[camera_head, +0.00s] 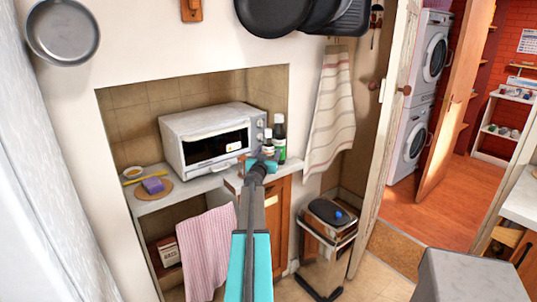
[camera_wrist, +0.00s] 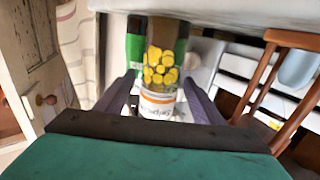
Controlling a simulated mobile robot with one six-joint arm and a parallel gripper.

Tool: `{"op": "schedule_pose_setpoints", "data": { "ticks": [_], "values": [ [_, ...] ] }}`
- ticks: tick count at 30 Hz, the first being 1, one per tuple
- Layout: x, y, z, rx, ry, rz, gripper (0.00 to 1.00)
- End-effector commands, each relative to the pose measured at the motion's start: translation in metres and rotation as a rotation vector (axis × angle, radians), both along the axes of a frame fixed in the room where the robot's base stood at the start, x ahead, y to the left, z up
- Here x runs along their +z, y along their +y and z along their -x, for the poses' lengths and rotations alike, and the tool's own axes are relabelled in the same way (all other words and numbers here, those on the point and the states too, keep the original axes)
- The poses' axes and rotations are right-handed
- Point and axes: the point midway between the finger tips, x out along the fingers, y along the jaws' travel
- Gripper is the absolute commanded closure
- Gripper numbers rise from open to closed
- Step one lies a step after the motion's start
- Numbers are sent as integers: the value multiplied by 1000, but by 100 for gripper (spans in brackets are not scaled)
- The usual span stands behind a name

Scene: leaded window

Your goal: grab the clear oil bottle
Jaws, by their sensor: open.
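Two bottles stand side by side on the counter at the right of the toaster oven. In the wrist view the open fingers (camera_wrist: 161,98) flank a bottle (camera_wrist: 160,72) with yellow round shapes and a white, orange-banded label. A green bottle (camera_wrist: 134,48) is close behind it at left. I cannot tell for sure which is the clear oil bottle.
The white toaster oven (camera_head: 212,140) stands close on the left. A purple sponge (camera_head: 153,185) lies on a round board at the counter's left. A striped towel (camera_head: 331,115) hangs at right, and a bin (camera_head: 322,245) stands below it.

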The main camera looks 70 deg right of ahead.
Motion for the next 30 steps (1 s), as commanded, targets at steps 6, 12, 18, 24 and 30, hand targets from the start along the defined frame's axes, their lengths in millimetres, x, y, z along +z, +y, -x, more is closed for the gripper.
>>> {"op": "schedule_pose_setpoints", "data": {
  "ticks": [6,12,18,24,30],
  "values": [
    [0,0,0,-1,0,0,38],
    [0,0,1,-1,0,0,47],
    [0,0,1,-1,0,0,80],
    [0,0,1,-2,0,1,89],
    [3,0,2,-2,0,1,89]
  ]
}}
